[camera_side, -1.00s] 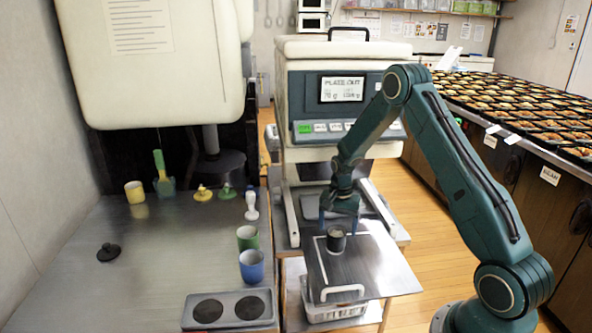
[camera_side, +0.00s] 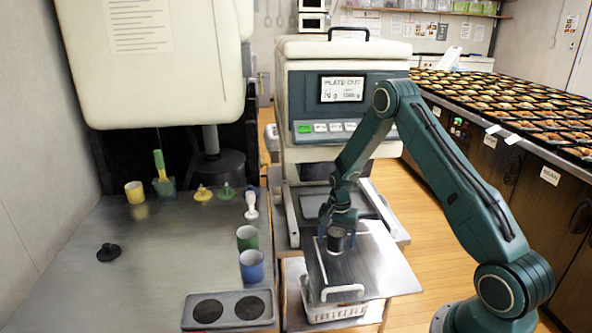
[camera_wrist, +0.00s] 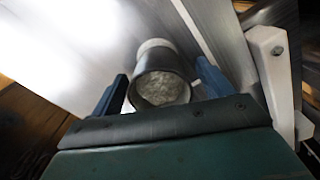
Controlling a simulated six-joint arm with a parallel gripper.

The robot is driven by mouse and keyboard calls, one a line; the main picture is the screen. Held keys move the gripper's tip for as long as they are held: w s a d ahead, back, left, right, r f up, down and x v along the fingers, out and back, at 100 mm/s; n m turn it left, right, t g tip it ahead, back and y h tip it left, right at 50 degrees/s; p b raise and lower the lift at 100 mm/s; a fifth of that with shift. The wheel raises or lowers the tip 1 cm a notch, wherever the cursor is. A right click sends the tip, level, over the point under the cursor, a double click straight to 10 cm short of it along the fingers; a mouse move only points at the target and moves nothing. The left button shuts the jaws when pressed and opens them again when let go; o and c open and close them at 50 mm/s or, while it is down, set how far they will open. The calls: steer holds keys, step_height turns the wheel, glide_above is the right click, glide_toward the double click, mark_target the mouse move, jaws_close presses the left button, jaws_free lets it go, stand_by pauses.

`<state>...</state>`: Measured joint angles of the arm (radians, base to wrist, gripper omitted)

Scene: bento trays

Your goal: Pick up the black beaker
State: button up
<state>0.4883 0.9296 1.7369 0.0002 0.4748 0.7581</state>
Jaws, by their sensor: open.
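The black beaker (camera_side: 336,241) stands upright on the metal board below the machine. In the wrist view the beaker (camera_wrist: 160,78) sits between the two blue fingers, and pale grainy contents show inside it. My gripper (camera_side: 337,230) is lowered over the beaker in the side view, with its fingers at either side of it. In the wrist view my gripper (camera_wrist: 158,92) is open, with a small gap at the fingers.
The metal board (camera_side: 385,272) has a white handle (camera_side: 343,289) at its front and a white basket (camera_side: 335,313) below. A green beaker (camera_side: 247,238) and a blue beaker (camera_side: 251,266) stand on the left counter. The machine (camera_side: 345,130) rises behind my gripper.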

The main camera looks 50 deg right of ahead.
steer(key=c, duration=1.1)
steer(key=shift+r, duration=0.1)
step_height(320, 180, up, 10)
stand_by(0.4)
